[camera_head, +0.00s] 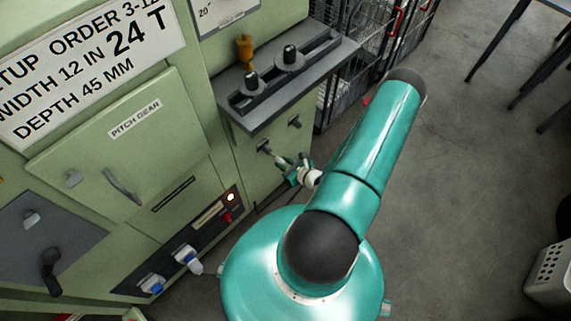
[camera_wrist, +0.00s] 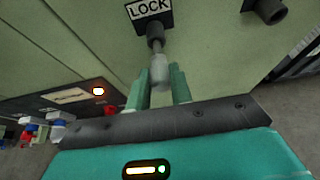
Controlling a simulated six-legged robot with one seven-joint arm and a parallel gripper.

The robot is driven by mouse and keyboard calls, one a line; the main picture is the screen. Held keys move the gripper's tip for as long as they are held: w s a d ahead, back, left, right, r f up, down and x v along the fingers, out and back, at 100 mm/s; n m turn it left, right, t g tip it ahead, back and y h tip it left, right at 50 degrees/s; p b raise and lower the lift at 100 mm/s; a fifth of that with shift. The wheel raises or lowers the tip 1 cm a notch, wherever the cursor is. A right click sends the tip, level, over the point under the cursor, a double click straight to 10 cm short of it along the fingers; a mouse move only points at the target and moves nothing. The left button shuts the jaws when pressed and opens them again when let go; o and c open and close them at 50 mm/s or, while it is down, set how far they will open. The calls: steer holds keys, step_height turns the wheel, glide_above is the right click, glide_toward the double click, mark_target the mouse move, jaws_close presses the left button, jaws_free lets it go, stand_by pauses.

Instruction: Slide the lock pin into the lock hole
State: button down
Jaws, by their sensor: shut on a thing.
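The lock pin (camera_wrist: 159,69) is a light grey cylinder with a thinner stem, between the two green fingertips in the wrist view. My gripper (camera_wrist: 162,76) is shut on it. The stem points at the dark round lock fitting (camera_wrist: 155,36) just below the LOCK label (camera_wrist: 149,10). The stem meets or overlaps the fitting in this view; how deep it sits, I cannot tell. The hole itself is hidden. In the head view, my gripper (camera_head: 287,163) is small, close to the green cabinet front, below a dark fitting (camera_head: 264,146).
A second dark round fitting (camera_wrist: 267,11) sticks out to the right. Above is a grey shelf (camera_head: 262,112) with black knobs and a slotted bar. A lit lamp and red button are on the dark panel (camera_wrist: 60,106) at the left. Open floor (camera_head: 455,200) lies right.

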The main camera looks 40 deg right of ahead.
mark_target(279, 159)
steer(key=shift+w, duration=1.55)
steer(key=c, duration=1.2)
jaws_free()
steer(key=shift+o, duration=0.2)
steer(key=shift+s, duration=0.1)
steer(key=v, duration=1.3)
steer(key=shift+s+r, duration=0.2)
steer(key=shift+s, duration=0.05)
steer(key=shift+s, duration=0.15)
